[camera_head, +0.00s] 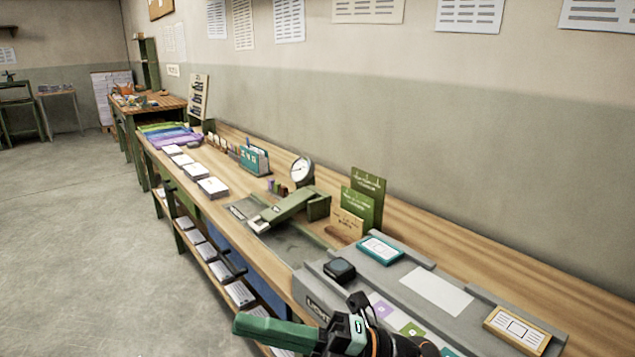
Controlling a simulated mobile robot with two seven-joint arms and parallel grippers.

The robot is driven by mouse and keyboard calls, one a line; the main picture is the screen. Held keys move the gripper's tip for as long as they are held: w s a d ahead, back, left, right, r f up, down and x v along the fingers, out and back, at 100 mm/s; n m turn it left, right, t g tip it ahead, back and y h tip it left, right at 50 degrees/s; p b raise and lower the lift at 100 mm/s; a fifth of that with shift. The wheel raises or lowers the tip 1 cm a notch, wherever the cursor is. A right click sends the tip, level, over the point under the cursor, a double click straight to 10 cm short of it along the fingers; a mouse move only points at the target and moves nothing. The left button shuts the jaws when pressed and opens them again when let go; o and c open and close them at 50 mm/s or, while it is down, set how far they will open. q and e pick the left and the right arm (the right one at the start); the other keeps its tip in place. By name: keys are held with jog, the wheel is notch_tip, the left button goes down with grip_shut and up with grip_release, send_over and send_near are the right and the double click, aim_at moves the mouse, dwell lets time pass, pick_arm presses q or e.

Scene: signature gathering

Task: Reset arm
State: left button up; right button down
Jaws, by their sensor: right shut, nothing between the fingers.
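My right gripper (245,326) is at the bottom centre of the head view, with its green fingers pointing left. It is shut and empty. It appears in front of the near edge of the long wooden workbench (460,253), close to a grey tray (455,318), and touches nothing that I can see. Part of my right arm runs off the bottom edge of the picture. My left gripper is not in view.
On the bench stand a green stapler-like press (285,211), a round gauge (301,170), green upright cards (360,205), a dark block (340,269) and paper stacks (212,187). A lower shelf holds more papers (239,293). The floor (80,240) at left is clear.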

jog(key=w+d+f+m+t+h+b, duration=0.1)
jog(key=w+d+f+m+t+h, duration=0.1)
jog(key=d+f+m+t+h, duration=0.35)
jog(key=w+d+f+m+t+h+b, duration=0.1)
jog(key=w+d+f+m+t+h, duration=0.15)
jog(key=f+m+t, duration=0.65)
jog(key=w+d+f+m+t+h+b, duration=0.1)
jog(key=w+d+f+m+t+h, duration=0.3)
jog(key=m, duration=0.7)
jog(key=s+d+f+m+g+h+b, duration=0.1)
jog(key=s+d+f+m+g+h, duration=0.15)
jog(key=s+f, duration=0.4)
jog(key=s+d+f+m+g+h, duration=0.2)
jog(key=s+d+f+m+g, duration=0.15)
jog(key=f, duration=0.65)
jog(key=s+d+f+m+g+h+b, duration=0.1)
jog(key=s+d+f+m+g+h, duration=0.1)
jog(key=s+f, duration=0.5)
pick_arm(q)
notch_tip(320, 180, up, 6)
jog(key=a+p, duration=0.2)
jog(key=p, duration=1.1)
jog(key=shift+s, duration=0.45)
pick_arm(e)
jog(key=s+d+r, duration=0.2)
jog(key=d+r, duration=0.1)
jog(key=r, duration=0.3)
jog(key=shift+d+r+m+g+h, duration=0.3)
jog(key=shift+d+m+g+h, duration=0.05)
jog(key=shift+h, duration=0.1)
